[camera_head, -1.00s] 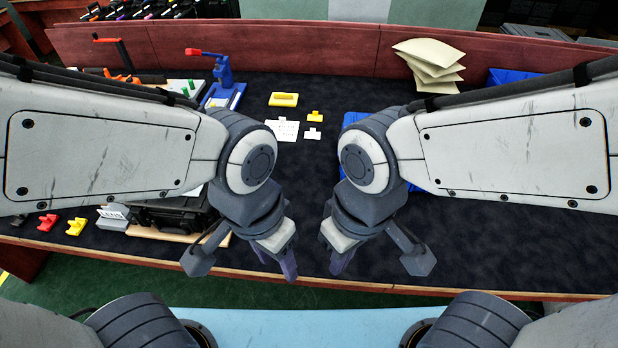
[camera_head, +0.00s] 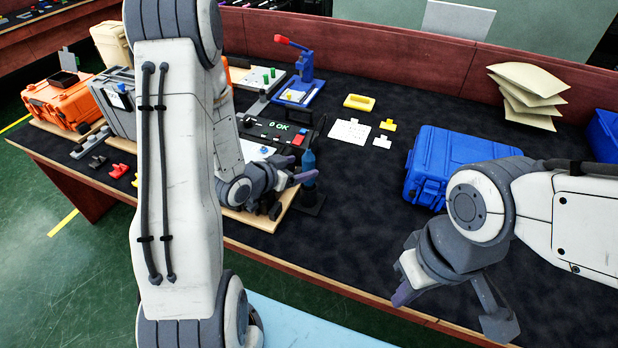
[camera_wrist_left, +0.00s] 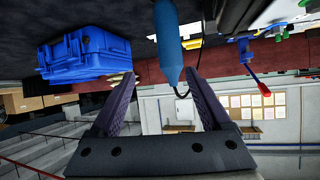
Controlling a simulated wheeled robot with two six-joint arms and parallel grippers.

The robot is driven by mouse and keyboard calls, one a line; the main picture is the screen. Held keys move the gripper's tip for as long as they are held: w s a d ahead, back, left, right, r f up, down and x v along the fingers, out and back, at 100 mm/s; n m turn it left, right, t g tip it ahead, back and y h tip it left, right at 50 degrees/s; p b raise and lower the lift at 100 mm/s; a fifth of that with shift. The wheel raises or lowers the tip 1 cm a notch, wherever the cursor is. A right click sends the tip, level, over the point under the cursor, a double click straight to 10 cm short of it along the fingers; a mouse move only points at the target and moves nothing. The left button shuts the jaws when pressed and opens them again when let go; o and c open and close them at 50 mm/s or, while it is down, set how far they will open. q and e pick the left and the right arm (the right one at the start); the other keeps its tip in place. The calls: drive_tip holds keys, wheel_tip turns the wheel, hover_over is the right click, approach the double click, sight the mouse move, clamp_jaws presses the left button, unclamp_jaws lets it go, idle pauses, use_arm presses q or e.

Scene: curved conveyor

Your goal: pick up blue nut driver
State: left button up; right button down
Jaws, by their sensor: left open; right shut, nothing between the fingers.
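The blue nut driver (camera_head: 308,160) stands upright in a small dark base (camera_head: 309,203) on the table. In the left wrist view its blue handle (camera_wrist_left: 168,40) hangs down from the top, as that picture is upside down. My left gripper (camera_head: 297,170) is open at the handle's height. In the left wrist view the left gripper (camera_wrist_left: 161,80) has the handle's end between its fingertips, closer to the right-hand finger, with no clear contact. The driver's lower part is partly hidden. My right gripper (camera_head: 402,285) is shut and empty over the front right of the table.
A black case with an "OK" display (camera_head: 285,133) lies just behind the left gripper. A blue case (camera_head: 440,160) stands to the right, behind my right arm. A blue press (camera_head: 305,80) and a yellow piece (camera_head: 359,102) are further back. The table's middle is mostly clear.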

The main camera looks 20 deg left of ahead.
sight(305, 161)
use_arm(q)
drive_tip(key=shift+s+a+f+t, duration=0.15)
drive_tip(key=shift+a+t, duration=0.15)
drive_tip(key=shift+a, duration=0.25)
drive_tip(key=shift+a+n, duration=0.1)
drive_tip(key=shift+n, duration=0.2)
drive_tip(key=shift+t, duration=0.3)
drive_tip(key=p+x, duration=0.1)
drive_tip(key=x, duration=0.5)
drive_tip(key=p+x, duration=0.1)
drive_tip(key=x, duration=0.2)
drive_tip(key=shift+w+p, duration=0.3)
drive_tip(key=shift+w, duration=0.45)
clamp_jaws()
